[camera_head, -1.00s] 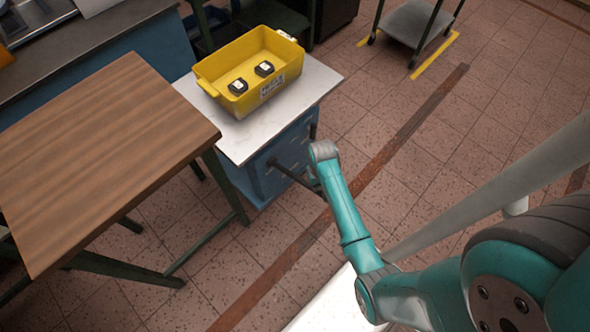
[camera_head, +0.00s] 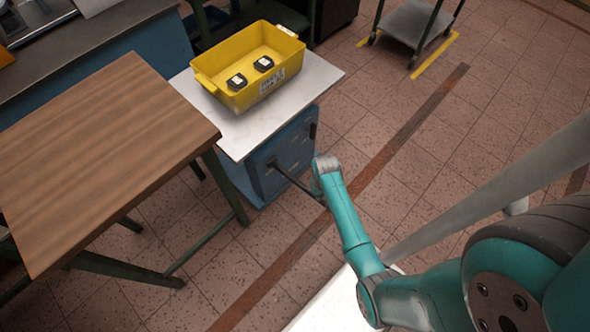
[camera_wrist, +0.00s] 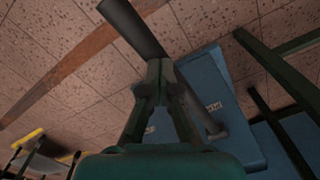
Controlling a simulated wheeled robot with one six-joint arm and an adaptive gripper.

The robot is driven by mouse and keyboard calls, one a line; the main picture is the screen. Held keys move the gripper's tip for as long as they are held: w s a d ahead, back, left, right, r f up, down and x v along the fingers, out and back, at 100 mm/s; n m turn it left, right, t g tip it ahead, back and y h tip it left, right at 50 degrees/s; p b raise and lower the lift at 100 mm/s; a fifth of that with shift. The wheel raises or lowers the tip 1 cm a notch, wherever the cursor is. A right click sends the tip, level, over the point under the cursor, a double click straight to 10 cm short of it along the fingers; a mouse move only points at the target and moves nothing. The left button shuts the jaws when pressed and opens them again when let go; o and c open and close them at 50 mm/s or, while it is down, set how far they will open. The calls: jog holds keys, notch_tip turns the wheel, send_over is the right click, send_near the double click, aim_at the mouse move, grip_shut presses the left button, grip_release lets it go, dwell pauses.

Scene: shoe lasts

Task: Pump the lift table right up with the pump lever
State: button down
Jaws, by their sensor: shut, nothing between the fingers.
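The lift table has a pale top (camera_head: 322,76) and a blue base (camera_head: 292,147), which also shows in the wrist view (camera_wrist: 212,75). A dark pump lever (camera_head: 298,186) sticks out from the base, slanting down toward my arm. In the wrist view the lever (camera_wrist: 132,24) runs diagonally past my fingertips. My gripper (camera_wrist: 159,66) is shut and empty, its tips at the lever and seeming to press on it; exact contact is hard to tell. In the head view my wrist hides the gripper and the lever's outer end.
A yellow crate (camera_head: 284,74) with two dark pieces stands on the lift table. A wooden-topped table (camera_head: 95,150) stands close on the left. A grey trolley (camera_head: 412,24) stands at the far right. The tiled floor right of the lift table is clear.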

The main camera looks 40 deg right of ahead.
jog(key=f, duration=0.2)
jog(key=shift+s+f, duration=0.2)
jog(key=shift+f, duration=0.15)
jog(key=shift+w+r, duration=0.2)
jog(key=shift+r, duration=0.15)
notch_tip(320, 180, up, 14)
jog(key=w, duration=0.2)
jog(key=shift+w+f, duration=0.25)
jog(key=shift+w, duration=0.1)
jog(key=shift+d, duration=0.1)
